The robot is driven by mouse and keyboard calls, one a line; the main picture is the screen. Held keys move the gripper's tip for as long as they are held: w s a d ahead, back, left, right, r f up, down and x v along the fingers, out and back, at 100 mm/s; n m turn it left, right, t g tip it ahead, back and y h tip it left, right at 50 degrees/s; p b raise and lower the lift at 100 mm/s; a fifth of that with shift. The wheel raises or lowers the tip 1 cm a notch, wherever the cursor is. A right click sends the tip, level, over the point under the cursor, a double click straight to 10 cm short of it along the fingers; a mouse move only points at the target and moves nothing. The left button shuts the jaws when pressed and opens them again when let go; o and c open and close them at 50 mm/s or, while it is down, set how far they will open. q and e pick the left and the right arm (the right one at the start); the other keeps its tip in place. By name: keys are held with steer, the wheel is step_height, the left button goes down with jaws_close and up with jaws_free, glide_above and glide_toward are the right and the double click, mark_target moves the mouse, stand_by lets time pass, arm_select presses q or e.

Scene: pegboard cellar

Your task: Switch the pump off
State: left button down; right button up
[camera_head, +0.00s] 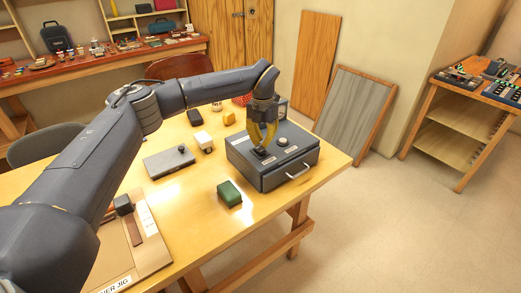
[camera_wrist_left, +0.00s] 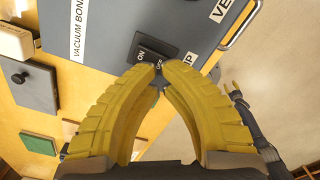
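The pump unit (camera_head: 272,178) is a dark grey-blue box with a silver front handle, standing near the table's right end. In the left wrist view its top (camera_wrist_left: 105,40) carries a "VACUUM BON..." label and a partly hidden label ending in "MP". The black rocker switch (camera_wrist_left: 155,50) has "ON" readable at one end; the other end is partly hidden by the fingertips. My left gripper (camera_head: 264,145) points down at the switch. In the left wrist view its yellow fingertips (camera_wrist_left: 160,66) are together at the switch's edge; contact cannot be told.
A green block (camera_head: 229,193) lies on the table (camera_head: 200,235) in front of the box. A grey plate with a black knob (camera_head: 168,162) and a white block (camera_head: 204,141) lie left of it. A round light knob (camera_head: 282,142) is on the box top.

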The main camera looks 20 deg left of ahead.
mark_target(262, 151)
arm_select(q)
steer(key=shift+f, duration=2)
stand_by(1.8)
steer(key=shift+r, duration=3.55)
